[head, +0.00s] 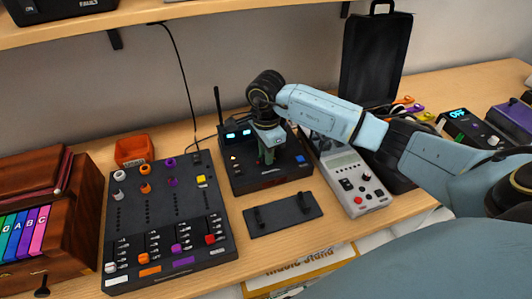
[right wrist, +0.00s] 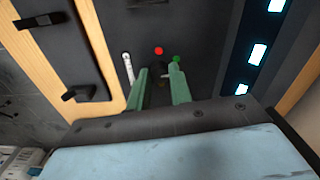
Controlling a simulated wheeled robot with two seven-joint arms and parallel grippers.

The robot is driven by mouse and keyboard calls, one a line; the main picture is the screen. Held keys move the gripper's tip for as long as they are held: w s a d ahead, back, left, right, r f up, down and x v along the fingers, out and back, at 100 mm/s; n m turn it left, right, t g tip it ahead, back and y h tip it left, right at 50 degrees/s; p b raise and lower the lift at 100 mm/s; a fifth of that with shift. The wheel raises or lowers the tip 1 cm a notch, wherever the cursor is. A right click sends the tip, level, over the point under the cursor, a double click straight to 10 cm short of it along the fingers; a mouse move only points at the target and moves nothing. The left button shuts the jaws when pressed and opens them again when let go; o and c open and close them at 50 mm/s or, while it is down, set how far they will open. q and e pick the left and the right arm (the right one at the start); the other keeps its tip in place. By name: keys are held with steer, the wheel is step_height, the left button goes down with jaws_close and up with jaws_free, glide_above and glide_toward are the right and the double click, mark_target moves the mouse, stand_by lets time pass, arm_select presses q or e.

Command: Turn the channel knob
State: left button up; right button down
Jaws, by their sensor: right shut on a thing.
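The black receiver box (head: 240,178), with an antenna and lit blue displays, stands at the back middle of the desk. My right gripper (head: 267,160) points down over its top. In the right wrist view, the green fingers of my right gripper (right wrist: 158,78) sit on either side of a small dark knob (right wrist: 158,93), shut on it. The knob is mostly hidden between the fingers, so its pointer cannot be read. It is hidden by the gripper in the head view. My left gripper does not show.
A black mixer (head: 150,215) with coloured knobs and an orange bin (head: 134,151) are at left. A black plate with two handles (head: 283,214) lies in front of the receiver. A grey device (head: 347,180) stands close on the right, beneath my arm. A shelf (head: 150,18) overhangs the back.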

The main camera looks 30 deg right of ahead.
steer(key=m, duration=0.3)
steer(key=shift+m, duration=2.2)
steer(key=c, duration=1.3)
jaws_free()
steer(key=shift+o, duration=0.2)
step_height(320, 180, up, 14)
steer(key=b, duration=0.1)
steer(key=shift+f, duration=0.25)
